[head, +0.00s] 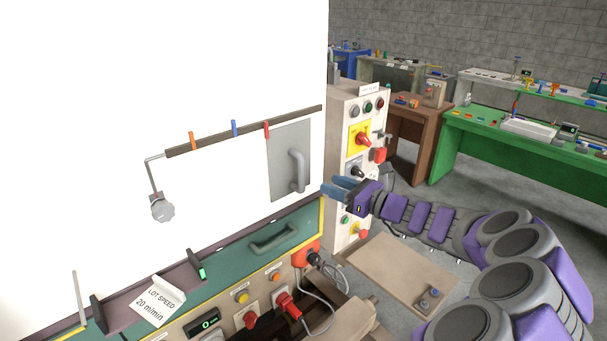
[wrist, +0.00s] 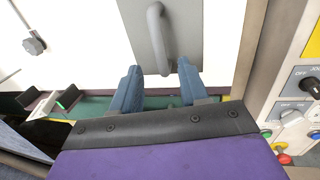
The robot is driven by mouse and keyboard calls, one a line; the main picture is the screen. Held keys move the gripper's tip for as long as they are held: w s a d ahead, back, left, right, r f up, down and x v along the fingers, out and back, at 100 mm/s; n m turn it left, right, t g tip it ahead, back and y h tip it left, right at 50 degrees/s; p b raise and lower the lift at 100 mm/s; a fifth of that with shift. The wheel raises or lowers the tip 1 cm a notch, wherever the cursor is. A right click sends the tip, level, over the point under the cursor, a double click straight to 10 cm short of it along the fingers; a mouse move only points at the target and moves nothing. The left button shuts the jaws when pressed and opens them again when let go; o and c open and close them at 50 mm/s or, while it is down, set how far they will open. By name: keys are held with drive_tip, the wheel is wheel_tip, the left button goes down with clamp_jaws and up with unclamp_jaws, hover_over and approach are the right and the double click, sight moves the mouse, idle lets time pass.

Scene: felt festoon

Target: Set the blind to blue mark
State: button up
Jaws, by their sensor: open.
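The blind is a grey panel (head: 283,168) with a grey handle (head: 297,170), at the right end of a dark rail (head: 215,141). Its left edge is near the red mark (head: 267,130). The blue mark (head: 235,128) is further left on the rail, and the orange mark (head: 193,140) left of that. In the wrist view the panel (wrist: 185,30) and handle (wrist: 155,30) are straight ahead. My gripper (head: 334,189) is open and empty, right of the handle in the head view. In the wrist view the handle's lower end appears between the fingertips (wrist: 160,78); contact cannot be told.
A knob on a bent rod (head: 162,208) hangs at the rail's left end. A green machine top with a handle (head: 273,238) lies below the blind. A control cabinet (head: 342,120) with switches stands close on the right. A lot speed card (head: 157,298) stands at the front left.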

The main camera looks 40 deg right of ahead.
sight(304, 174)
drive_tip(key=x, duration=1)
drive_tip(key=shift+w, duration=0.3)
drive_tip(key=shift+w+a, duration=0.15)
drive_tip(key=shift+a, duration=0.05)
clamp_jaws()
